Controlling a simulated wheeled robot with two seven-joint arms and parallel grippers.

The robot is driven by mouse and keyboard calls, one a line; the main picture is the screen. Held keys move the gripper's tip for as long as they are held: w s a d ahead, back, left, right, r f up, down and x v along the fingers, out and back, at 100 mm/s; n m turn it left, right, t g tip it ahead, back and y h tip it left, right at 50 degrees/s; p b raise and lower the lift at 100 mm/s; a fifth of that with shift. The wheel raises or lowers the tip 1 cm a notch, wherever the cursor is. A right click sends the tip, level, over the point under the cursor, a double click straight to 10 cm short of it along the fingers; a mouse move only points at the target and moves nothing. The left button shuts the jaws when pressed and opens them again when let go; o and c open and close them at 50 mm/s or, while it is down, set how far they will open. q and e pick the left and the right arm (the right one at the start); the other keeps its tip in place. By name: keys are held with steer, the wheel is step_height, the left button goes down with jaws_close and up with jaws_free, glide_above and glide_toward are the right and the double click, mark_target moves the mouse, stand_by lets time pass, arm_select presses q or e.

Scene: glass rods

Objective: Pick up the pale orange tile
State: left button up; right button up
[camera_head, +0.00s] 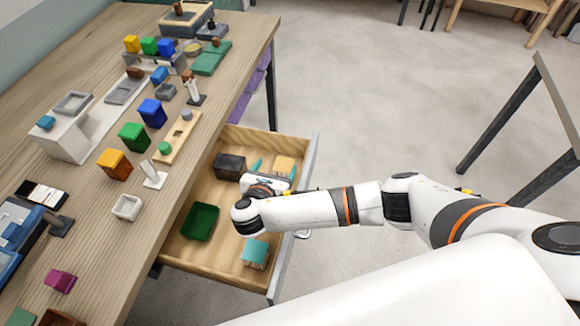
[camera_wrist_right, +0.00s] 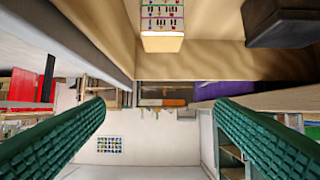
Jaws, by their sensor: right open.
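The pale orange tile (camera_head: 284,164) lies in the far right corner of the open drawer in the head view. In the right wrist view, a block with a patterned face and a pale orange edge (camera_wrist_right: 162,44) shows at the top centre, and it looks like the same tile. My right gripper (camera_head: 272,170) is over the drawer, close to the tile on its near left side. Its green fingers are spread wide in the right wrist view (camera_wrist_right: 160,108), with nothing between them. The wrist hides part of the drawer. My left gripper is not in view.
The wooden drawer (camera_head: 225,257) also holds a dark box (camera_head: 229,166), a green tray (camera_head: 200,221) and a teal block (camera_head: 255,253). Its walls stand close around the gripper. The table (camera_head: 75,220) on the left carries several coloured blocks and holders. Open floor lies to the right.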

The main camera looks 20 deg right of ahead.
glide_toward(282, 169)
steer(key=x, duration=0.2)
steer(key=shift+w+d+f+b, duration=0.15)
steer(key=shift+w+d+b, duration=0.1)
steer(key=shift+b, duration=0.1)
steer(key=x, duration=0.6)
steer(key=shift+w+d+f+b, duration=0.1)
steer(key=shift+w+f+b, duration=0.05)
steer(key=shift+b, duration=0.2)
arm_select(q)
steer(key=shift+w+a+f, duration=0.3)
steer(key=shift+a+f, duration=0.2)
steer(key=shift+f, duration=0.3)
arm_select(e)
steer(key=shift+c, duration=0.6)
steer(key=c, duration=0.9)
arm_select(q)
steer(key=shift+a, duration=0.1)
arm_select(e)
steer(key=shift+c, duration=0.6)
